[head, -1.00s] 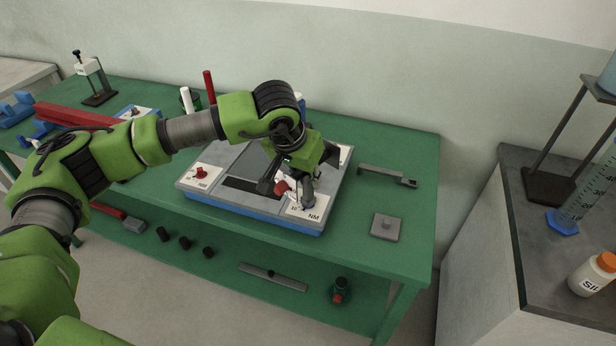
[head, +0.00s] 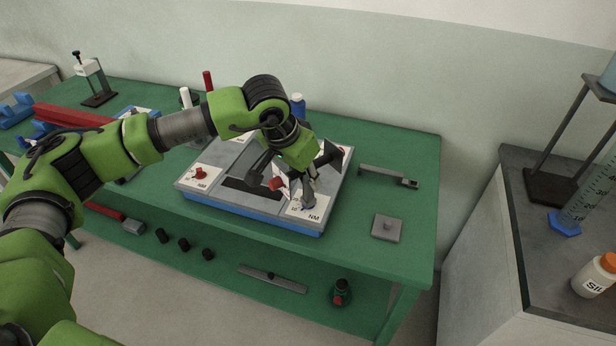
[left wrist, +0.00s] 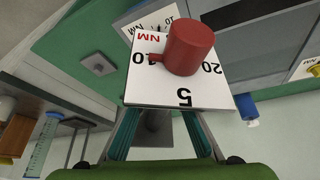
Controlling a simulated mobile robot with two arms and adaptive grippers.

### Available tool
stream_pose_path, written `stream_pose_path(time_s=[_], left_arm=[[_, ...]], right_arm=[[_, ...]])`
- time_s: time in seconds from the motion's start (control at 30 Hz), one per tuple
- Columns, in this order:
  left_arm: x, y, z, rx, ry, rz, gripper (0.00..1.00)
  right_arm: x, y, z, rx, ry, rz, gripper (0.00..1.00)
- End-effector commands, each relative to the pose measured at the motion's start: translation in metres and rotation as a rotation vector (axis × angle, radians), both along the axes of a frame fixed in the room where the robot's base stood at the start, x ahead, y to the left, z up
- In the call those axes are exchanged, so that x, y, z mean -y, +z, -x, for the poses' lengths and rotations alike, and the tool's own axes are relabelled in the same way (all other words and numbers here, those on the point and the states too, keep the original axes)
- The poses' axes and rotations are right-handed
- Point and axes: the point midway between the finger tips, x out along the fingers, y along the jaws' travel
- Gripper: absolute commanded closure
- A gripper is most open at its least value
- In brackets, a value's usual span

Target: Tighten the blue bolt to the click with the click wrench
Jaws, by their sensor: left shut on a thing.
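My left gripper (head: 305,192) is over the right part of the grey panel (head: 318,168), shut on a tool that I take for the click wrench (head: 277,184). The wrench also shows in the left wrist view (left wrist: 190,85) as a large white scale plate marked NM, 5, 10 and 20, with a red knob. Its pointer lies by the 10. The plate hides my fingertips, and the wrench's lower end cannot be made out. I cannot make out the blue bolt; the gripper and tool cover part of the panel. My right gripper is not in view.
A blue bottle (head: 298,104) stands behind.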

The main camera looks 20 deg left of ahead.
Motion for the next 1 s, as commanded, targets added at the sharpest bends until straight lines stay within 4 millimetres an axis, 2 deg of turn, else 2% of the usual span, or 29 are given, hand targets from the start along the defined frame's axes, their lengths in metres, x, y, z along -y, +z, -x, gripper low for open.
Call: stream_pose_path(time_s=[0.5, 1.0], left_arm=[[-0.0003, 0.0008, -0.0004, 0.001, -0.189, 0.001, 1.00], [0.0000, 0.0045, -0.0005, 0.002, -0.198, 0.001, 1.00]], right_arm=[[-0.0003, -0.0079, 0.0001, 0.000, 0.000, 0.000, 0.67], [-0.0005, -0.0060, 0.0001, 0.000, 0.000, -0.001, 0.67]])
